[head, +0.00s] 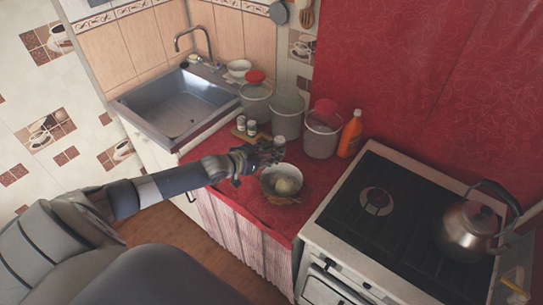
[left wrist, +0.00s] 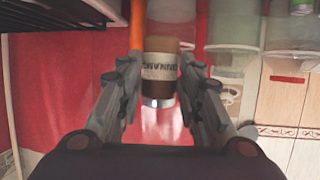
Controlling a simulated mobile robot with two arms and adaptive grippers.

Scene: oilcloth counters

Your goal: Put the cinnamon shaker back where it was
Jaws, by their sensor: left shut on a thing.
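My left gripper (head: 268,152) reaches in from the left over the red counter, above and just behind the bowl. It is shut on the cinnamon shaker, a small brown jar with a pale label and silver cap (left wrist: 160,72). The wrist view shows the jar upside down between both fingers. In the head view only its pale top (head: 280,141) shows past the fingers. Two similar small shakers (head: 241,123) (head: 251,128) stand on a small wooden board (head: 238,133) left of the gripper. My right gripper is not in view.
A bowl (head: 268,185) with a pale thing in it sits on a woven mat. Several canisters (head: 321,139) and an orange bottle (head: 350,138) line the back. The sink (head: 178,102) is left; the stove with a kettle (head: 467,232) is right.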

